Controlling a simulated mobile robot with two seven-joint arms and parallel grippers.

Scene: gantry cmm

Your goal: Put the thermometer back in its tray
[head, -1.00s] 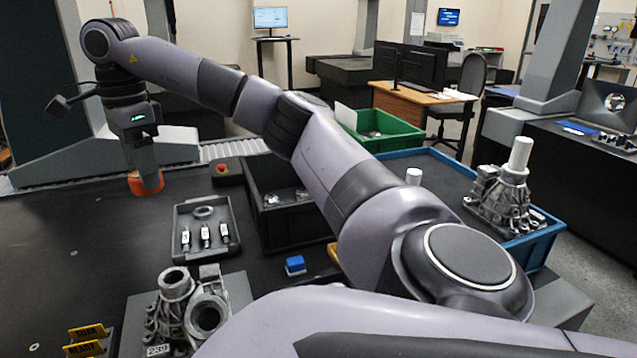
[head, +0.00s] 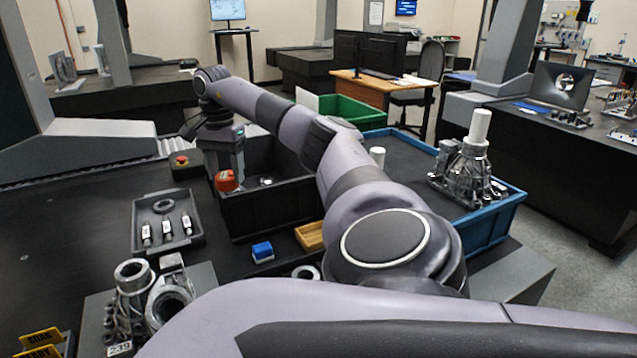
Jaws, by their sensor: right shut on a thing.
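My right gripper (head: 227,168) hangs fingers down at the left end of the black bin and is shut on an orange-red round object (head: 227,181), which I take to be the thermometer; no markings are readable. The fingers are small and partly hidden by the hand. I cannot tell whether the object is over the bin or just beside it. The small dark grey tray (head: 139,228) lies to the left and nearer, apart from the gripper. It holds a ring (head: 163,206) and three labelled tools (head: 167,228). My left gripper is not in view.
The black bin (head: 270,218) stands beside the tray. The dark table is clear at left (head: 60,235).

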